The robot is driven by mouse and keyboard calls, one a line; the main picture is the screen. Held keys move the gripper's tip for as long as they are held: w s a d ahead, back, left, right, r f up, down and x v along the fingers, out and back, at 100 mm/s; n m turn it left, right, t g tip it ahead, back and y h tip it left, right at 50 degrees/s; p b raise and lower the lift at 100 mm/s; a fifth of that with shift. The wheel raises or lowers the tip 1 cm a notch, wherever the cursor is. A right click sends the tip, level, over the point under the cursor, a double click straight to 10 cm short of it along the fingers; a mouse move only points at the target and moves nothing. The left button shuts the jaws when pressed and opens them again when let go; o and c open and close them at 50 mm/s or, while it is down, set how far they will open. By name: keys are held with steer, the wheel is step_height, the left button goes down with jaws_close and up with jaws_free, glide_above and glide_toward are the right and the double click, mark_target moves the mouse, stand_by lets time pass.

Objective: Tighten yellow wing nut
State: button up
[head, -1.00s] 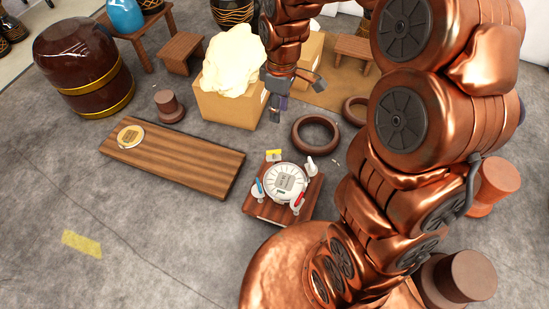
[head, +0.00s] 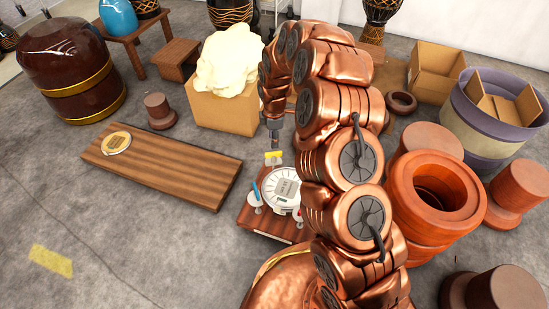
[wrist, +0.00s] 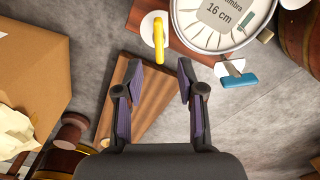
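The yellow wing nut (head: 273,157) stands at the back edge of a round white drum head on a small wooden stand (head: 262,222). In the wrist view the yellow wing nut (wrist: 158,32) stands upright on a pale round base, just beyond the fingertips and roughly in line with the gap between them. My gripper (wrist: 162,75) is open and empty, its two purple-padded fingers apart. In the head view my gripper (head: 274,138) is just above the nut. The drum head (wrist: 205,38), labelled 16 cm, and a blue wing nut (wrist: 239,80) lie to its right.
A cardboard box (head: 226,108) with a cream lump on it stands behind. A long wooden board (head: 175,170) lies to the left. An orange-brown hollow drum (head: 430,200) and a large tub (head: 490,125) stand to the right. Floor at the front left is clear.

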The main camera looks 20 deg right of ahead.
mark_target(274, 152)
step_height(274, 152, down, 8)
steer(key=b, duration=0.3)
steer(key=shift+f, duration=0.15)
steer(key=shift+d, duration=0.1)
steer(key=shift+c, duration=0.3)
jaws_close()
